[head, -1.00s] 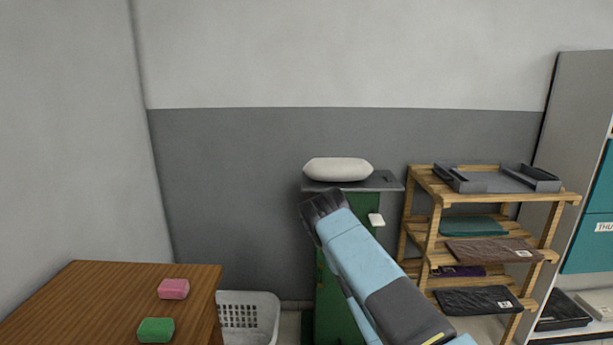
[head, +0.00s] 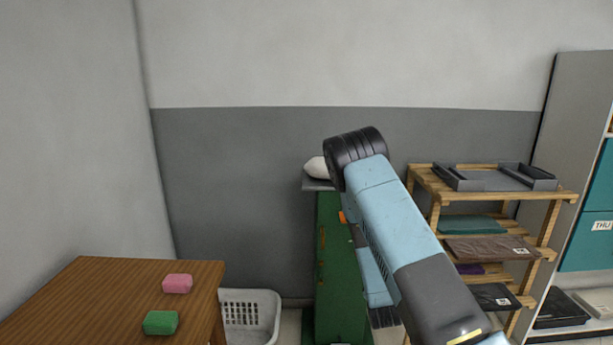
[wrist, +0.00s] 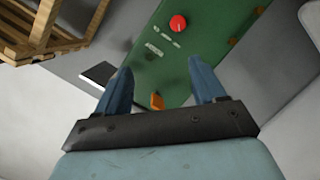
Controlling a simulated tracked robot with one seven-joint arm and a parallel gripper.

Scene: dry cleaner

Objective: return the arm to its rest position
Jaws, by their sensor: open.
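My arm (head: 400,215) is bent, its dark elbow (head: 355,155) raised in front of the green machine in the head view. A forearm part hangs down behind the upper link, and its low dark end is partly covered, so the fingers are not clear there. In the wrist view my gripper (wrist: 163,80) is open, with two blue fingers apart and nothing held between them. Beyond the fingers is the green machine (wrist: 170,50), with a red button (wrist: 178,23) and an orange tab (wrist: 157,101).
The green machine (head: 330,270) carries a white padded form (head: 316,168), mostly hidden by my elbow. A wooden rack (head: 430,185) with folded garments and a grey tray (head: 495,178) stands right. A wooden table (head: 90,295) with pink and green blocks and a white basket (head: 262,295) are left.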

